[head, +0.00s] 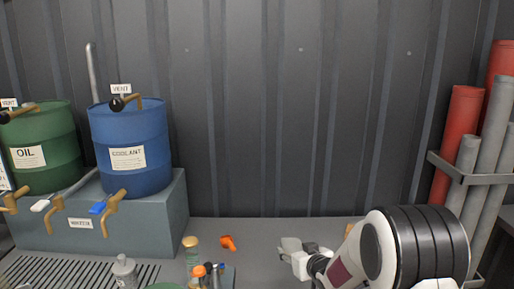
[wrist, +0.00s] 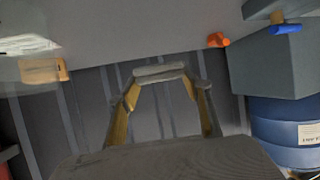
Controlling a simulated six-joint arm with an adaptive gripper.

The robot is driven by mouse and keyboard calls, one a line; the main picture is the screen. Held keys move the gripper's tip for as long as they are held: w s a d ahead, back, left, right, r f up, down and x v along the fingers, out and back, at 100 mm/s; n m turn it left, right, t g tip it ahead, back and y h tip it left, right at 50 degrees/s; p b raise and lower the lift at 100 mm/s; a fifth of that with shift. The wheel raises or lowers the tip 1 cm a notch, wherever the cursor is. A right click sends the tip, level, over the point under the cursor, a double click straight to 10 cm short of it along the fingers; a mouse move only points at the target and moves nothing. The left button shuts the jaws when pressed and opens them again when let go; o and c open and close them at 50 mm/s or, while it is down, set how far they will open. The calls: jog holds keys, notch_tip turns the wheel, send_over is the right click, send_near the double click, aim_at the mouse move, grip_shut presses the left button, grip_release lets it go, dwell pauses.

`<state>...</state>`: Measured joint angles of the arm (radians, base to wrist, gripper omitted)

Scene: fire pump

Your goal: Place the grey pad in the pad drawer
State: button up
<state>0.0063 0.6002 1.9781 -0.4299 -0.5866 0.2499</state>
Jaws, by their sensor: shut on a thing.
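My gripper (head: 298,258) is above the grey bench, right of centre in the head view. In the wrist view its two fingers, with yellowish inner faces, close in on a light grey bar (wrist: 160,72) at the tips. This bar appears to be the grey pad, and my gripper is shut on it. The pad is hard to tell from the pale gripper in the head view. I cannot make out the pad drawer for certain in either view.
A loose orange part (head: 228,242) lies on the bench left of my gripper. Bottles (head: 193,250) stand front centre. The blue coolant drum (head: 130,150) and green oil drum (head: 42,145) stand left on a grey stand. A tan block (wrist: 45,70) shows in the wrist view.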

jog(key=s+d+r+m+h, duration=0.1)
jog(key=s+d+r, duration=0.1)
jog(key=s, duration=0.3)
jog(key=s+d+r+m+h, duration=0.1)
jog(key=s+d+r+h, duration=0.1)
jog(key=s, duration=0.3)
jog(key=shift+s+d+r+m, duration=0.25)
jog(key=shift+d+r+m, duration=0.15)
jog(key=shift+d+r, duration=0.4)
jog(key=shift+f, duration=0.2)
